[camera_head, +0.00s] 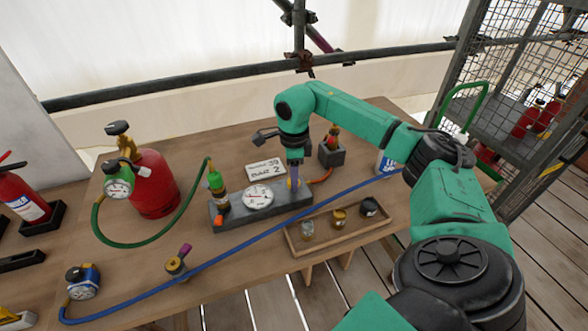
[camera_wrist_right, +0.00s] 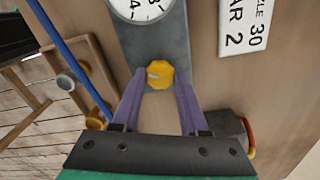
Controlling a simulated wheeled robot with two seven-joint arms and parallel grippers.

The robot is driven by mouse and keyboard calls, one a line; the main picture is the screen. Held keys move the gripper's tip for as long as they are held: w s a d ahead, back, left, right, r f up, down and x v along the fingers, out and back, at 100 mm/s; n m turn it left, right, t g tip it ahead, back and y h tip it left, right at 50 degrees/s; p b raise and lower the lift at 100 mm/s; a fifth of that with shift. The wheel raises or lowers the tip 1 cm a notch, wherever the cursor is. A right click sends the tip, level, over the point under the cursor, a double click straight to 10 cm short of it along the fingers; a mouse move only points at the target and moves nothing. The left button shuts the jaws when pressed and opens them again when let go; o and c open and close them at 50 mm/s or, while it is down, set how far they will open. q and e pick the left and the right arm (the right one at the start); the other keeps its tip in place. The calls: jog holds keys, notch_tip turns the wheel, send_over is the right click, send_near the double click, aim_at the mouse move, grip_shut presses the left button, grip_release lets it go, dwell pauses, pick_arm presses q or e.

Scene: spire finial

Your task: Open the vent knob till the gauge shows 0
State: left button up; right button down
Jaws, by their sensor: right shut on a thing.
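A grey block (camera_head: 232,214) on the wooden bench carries a round white gauge (camera_head: 258,198). Its dial is too small to read in the head view. In the right wrist view only the lower part of the gauge (camera_wrist_right: 141,8) shows, with its reading cut off. A yellow faceted knob (camera_wrist_right: 159,74) sits on the block beside the gauge. My right gripper (camera_wrist_right: 160,84) points down with its purple fingers shut on this knob. In the head view my right gripper (camera_head: 294,178) mostly hides the knob. My left gripper is not in view.
A white card (camera_head: 266,169) lies behind the block. A wooden tray (camera_head: 328,242) with small fittings is in front. A blue hose (camera_head: 228,248) crosses the bench. A green hose (camera_head: 140,246) joins the block's left end to a red cylinder (camera_head: 155,185).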

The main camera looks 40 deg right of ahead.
jog(key=shift+w+n, duration=0.1)
jog(key=shift+n, duration=0.3)
jog(key=shift+c, duration=2.2)
grip_release()
notch_tip(320, 180, up, 15)
jog(key=p, duration=0.1)
jog(key=shift+f, duration=0.15)
